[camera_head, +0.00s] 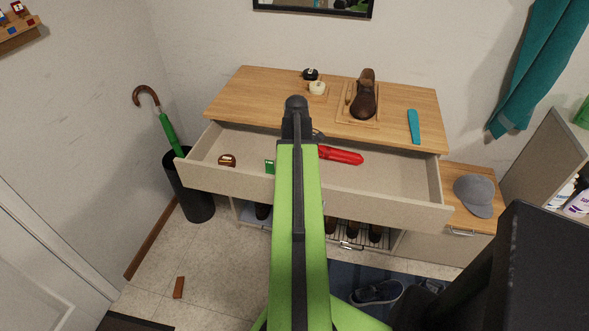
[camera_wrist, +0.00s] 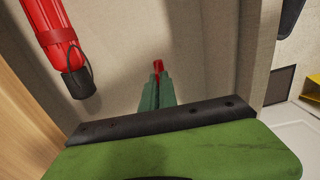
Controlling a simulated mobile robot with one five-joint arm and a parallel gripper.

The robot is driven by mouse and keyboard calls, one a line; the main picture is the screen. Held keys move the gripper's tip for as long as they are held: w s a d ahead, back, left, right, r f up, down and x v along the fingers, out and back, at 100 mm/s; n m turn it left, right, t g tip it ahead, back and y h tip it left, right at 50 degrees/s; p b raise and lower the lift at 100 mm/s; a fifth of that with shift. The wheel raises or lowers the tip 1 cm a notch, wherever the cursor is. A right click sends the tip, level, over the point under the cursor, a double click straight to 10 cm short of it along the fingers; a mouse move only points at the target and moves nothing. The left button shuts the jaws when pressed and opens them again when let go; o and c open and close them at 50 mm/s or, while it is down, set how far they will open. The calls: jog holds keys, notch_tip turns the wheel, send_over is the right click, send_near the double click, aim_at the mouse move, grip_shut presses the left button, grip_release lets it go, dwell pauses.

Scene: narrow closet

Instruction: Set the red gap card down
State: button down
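In the wrist view, my gripper (camera_wrist: 157,84) has its two dark green fingers close together, pointing down into the open drawer. A small red piece, which looks like the red gap card (camera_wrist: 158,64), shows between the fingertips; only its end is visible. I cannot tell whether it touches the drawer floor. In the head view, my green arm hides the gripper and the card. The pale drawer (camera_head: 400,180) is pulled out below the wooden dresser top (camera_head: 240,95).
A red folded umbrella (camera_head: 340,155) lies in the drawer; it also shows in the wrist view (camera_wrist: 58,40). A brown round item (camera_head: 227,160) and a small green item (camera_head: 270,167) are in the drawer. A brown shoe (camera_head: 364,98) stands on top. The drawer's right part looks clear.

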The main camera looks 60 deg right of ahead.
jog(key=shift+f, duration=0.4)
jog(key=c, duration=1.7)
grip_release()
jog(key=shift+r, duration=0.1)
notch_tip(320, 180, up, 13)
jog(key=p, duration=1.2)
